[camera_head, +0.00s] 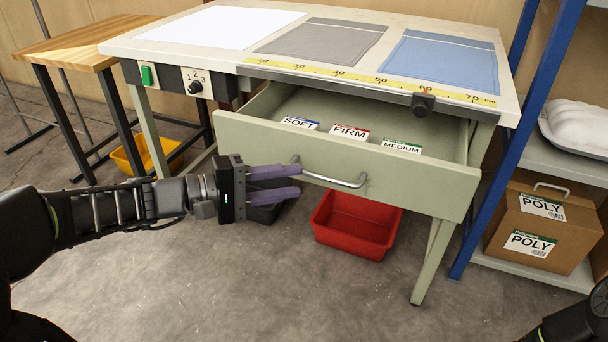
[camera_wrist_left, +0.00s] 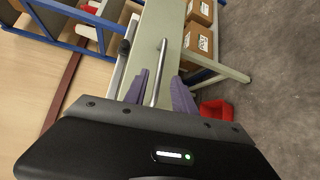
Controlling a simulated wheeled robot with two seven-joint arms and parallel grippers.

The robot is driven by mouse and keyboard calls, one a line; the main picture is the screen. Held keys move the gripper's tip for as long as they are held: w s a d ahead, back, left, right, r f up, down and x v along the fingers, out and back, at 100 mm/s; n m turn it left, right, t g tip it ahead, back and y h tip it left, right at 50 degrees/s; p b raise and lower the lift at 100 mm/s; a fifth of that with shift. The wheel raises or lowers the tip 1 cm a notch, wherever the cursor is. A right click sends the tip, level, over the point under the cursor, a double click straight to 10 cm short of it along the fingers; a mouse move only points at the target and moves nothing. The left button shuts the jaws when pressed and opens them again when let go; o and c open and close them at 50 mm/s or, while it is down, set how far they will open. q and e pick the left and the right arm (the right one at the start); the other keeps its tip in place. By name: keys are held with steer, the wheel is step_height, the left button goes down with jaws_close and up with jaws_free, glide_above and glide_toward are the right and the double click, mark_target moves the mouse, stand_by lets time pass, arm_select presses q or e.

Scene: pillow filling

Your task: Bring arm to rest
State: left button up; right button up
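My left gripper (camera_head: 297,181) is in front of the table's pulled-out drawer (camera_head: 390,165), at the left end of its metal handle (camera_head: 335,180). Its two purple fingers are apart. In the left wrist view the handle (camera_wrist_left: 160,62) shows between the open fingertips (camera_wrist_left: 160,82); I cannot tell whether they touch it. The drawer holds label cards SOFT (camera_head: 300,122), FIRM (camera_head: 350,132) and MEDIUM (camera_head: 402,146). Only dark parts of my right arm show at the lower right; its gripper is out of view.
A blue-framed shelf (camera_head: 495,150) with POLY boxes (camera_head: 540,225) stands at the right. A wooden side table (camera_head: 90,42) stands at the left. The floor in front is clear.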

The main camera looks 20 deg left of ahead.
arm_select(q)
steer(key=shift+s+a, duration=0.1)
steer(key=shift+s, duration=0.05)
stand_by(0.3)
